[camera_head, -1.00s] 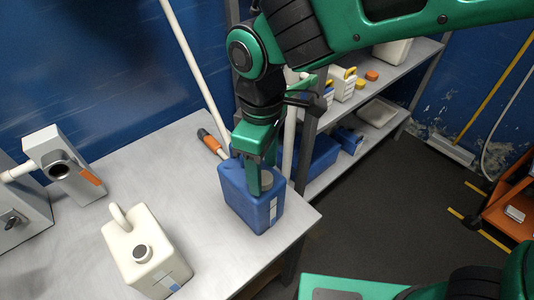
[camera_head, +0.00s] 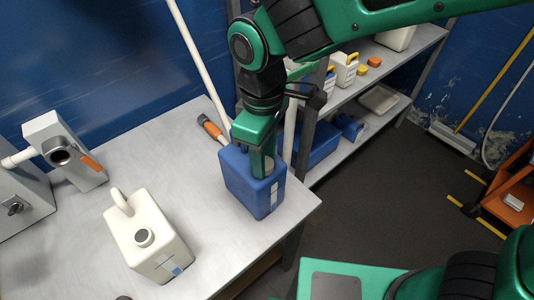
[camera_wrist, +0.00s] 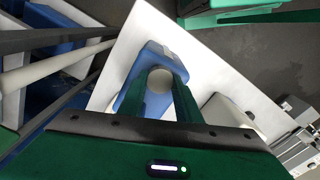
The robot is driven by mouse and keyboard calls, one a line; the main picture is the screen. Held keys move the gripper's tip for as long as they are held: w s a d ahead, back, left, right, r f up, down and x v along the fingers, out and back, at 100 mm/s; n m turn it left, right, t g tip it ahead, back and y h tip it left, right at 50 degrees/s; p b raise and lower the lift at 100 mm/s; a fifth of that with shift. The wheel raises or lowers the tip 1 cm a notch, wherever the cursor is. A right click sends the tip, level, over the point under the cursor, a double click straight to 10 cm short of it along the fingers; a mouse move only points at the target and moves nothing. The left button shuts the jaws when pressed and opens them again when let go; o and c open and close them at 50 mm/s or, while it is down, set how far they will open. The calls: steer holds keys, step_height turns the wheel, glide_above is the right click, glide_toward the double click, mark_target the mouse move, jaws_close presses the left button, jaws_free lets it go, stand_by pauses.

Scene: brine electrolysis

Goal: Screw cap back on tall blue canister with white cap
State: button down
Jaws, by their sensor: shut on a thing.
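The tall blue canister (camera_head: 240,180) stands upright on the grey table near its right corner. Its pale, round cap (camera_wrist: 160,78) shows between the two green fingers in the wrist view, at the canister's top. My gripper (camera_head: 264,168) points down from above and is shut on this cap. In the head view the fingers hide most of the cap. I cannot tell how far the cap is threaded on.
A cream canister (camera_head: 150,255) with a handle stands left of the blue one. An orange-handled tool (camera_head: 212,130) lies behind it. A grey device (camera_head: 62,150) is at the left. A shelf (camera_head: 345,105) with bottles stands behind right. The table's middle is clear.

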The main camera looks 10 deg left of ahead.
steer(key=m, duration=0.5)
steer(key=shift+w, duration=0.1)
steer(key=shift+m, duration=0.6)
steer(key=m, duration=0.7)
steer(key=c, duration=1.2)
jaws_free()
steer(key=shift+r, duration=0.1)
step_height(320, 180, up, 11)
steer(key=shift+f, duration=0.2)
